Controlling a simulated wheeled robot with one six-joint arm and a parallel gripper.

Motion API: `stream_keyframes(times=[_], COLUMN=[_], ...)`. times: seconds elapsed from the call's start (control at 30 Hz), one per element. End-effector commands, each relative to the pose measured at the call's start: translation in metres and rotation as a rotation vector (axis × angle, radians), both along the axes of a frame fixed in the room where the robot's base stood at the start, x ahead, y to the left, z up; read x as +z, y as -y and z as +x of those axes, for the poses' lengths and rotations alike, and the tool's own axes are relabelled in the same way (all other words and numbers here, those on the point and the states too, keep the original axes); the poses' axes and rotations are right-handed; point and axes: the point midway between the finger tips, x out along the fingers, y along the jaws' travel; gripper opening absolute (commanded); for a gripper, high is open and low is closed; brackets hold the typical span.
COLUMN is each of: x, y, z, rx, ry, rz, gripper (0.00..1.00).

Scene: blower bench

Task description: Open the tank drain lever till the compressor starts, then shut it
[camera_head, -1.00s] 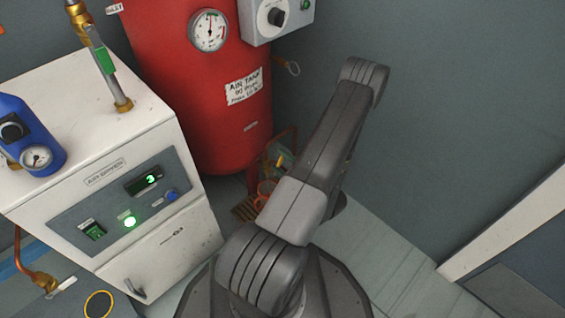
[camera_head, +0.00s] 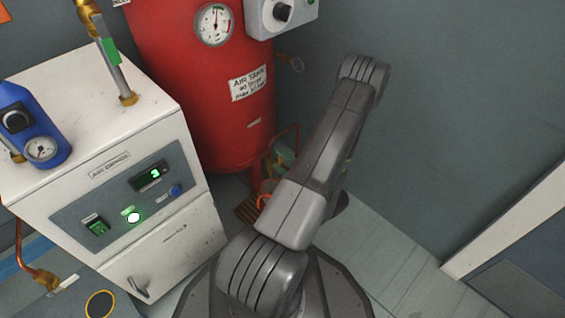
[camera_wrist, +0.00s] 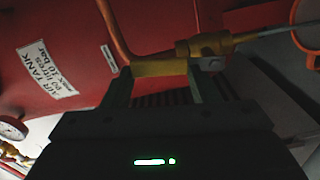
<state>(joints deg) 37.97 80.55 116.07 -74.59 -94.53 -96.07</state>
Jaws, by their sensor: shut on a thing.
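The red air tank (camera_head: 190,90) stands behind the white cabinet, with a white label and a round gauge (camera_head: 214,25) on it. In the wrist view the tank (camera_wrist: 60,85) fills the upper left. A brass valve (camera_wrist: 207,45) sits on a pipe beneath the tank, with a yellow lever (camera_wrist: 158,68) beside it. My gripper (camera_wrist: 160,85) is shut on the yellow lever, whose ends show near both fingers. In the head view my own arm hides the gripper and most of the lever. Whether the valve is open cannot be told.
The white air dryer cabinet (camera_head: 120,150) stands at left, with a lit green lamp (camera_head: 134,217) and a display. A blue filter unit (camera_head: 32,125) is on it. A grey control box with a black knob (camera_head: 281,12) is at the top. Bare floor (camera_head: 385,260) lies right.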

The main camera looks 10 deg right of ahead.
Motion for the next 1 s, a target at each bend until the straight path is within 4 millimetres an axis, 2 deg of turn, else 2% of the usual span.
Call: stream_keyframes(times=[0.03, 0.07, 0.13, 0.17, 0.57, 1.0], x=[0.0, 0.0, 0.0, 0.0, 0.0, 0.001], y=[-0.001, -0.001, -0.001, 0.0, 0.003, 0.034], z=[0.0, 0.0, 0.0, 0.0, -0.004, -0.046], rx=[0.002, 0.002, 0.001, 0.001, -0.001, -0.005], ry=[-0.001, -0.001, -0.001, -0.001, -0.001, -0.002], rz=[0.0, 0.0, 0.0, 0.0, 0.002, 0.002], gripper=[0.12, 0.59, 0.73, 0.75, 0.75, 0.75])
